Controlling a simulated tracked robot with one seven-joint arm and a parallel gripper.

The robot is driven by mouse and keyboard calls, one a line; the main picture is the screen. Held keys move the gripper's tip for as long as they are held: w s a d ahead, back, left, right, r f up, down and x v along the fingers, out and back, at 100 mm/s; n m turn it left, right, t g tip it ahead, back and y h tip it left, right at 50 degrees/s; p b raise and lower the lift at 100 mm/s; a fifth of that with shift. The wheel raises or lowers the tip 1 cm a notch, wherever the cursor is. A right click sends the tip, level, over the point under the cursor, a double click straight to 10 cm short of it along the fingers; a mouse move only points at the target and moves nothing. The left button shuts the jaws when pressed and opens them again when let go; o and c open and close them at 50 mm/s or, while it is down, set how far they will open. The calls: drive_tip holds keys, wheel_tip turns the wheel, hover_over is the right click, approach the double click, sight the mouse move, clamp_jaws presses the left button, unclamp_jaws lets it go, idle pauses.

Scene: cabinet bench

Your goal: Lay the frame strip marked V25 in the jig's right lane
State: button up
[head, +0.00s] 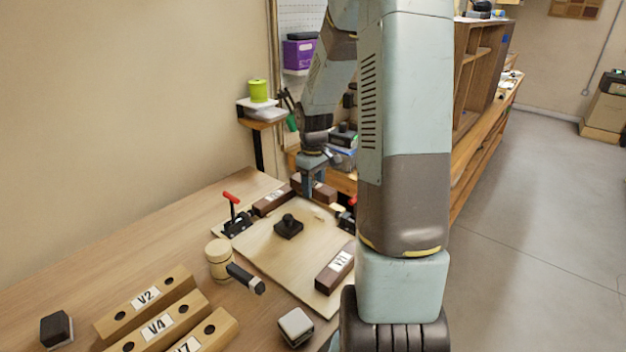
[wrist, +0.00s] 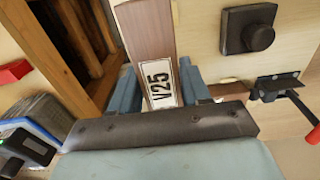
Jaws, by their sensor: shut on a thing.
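The frame strip marked V25 (wrist: 150,35) is a brown bar with a white label, upright in the wrist view between my gripper's fingers (wrist: 159,90). My gripper is shut on it near the labelled end. In the head view my gripper (head: 310,186) is over the far edge of the pale jig board (head: 262,252), with a dark brown strip (head: 327,193) at its fingers. Whether the strip touches the board is not clear. A black knob block (head: 289,226) sits on the board and also shows in the wrist view (wrist: 250,32). The jig's lanes are hard to make out.
Brown labelled strips lie at the board's left rear (head: 271,201) and right front (head: 335,270). Red-handled clamps (head: 234,212) stand beside the board. A mallet (head: 220,260) and light wooden blocks (head: 150,303) are in front. A wooden shelf (wrist: 60,45) stands near the strip.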

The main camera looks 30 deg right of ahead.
sight(314, 197)
drive_tip(key=shift+f, duration=1.8)
drive_tip(key=shift+s, duration=0.2)
drive_tip(key=shift+f, duration=0.3)
idle(0.4)
drive_tip(key=o, duration=1.2)
drive_tip(key=shift+d, duration=0.1)
drive_tip(key=shift+o, duration=0.5)
drive_tip(key=shift+s, duration=0.1)
drive_tip(key=shift+r, duration=3.5)
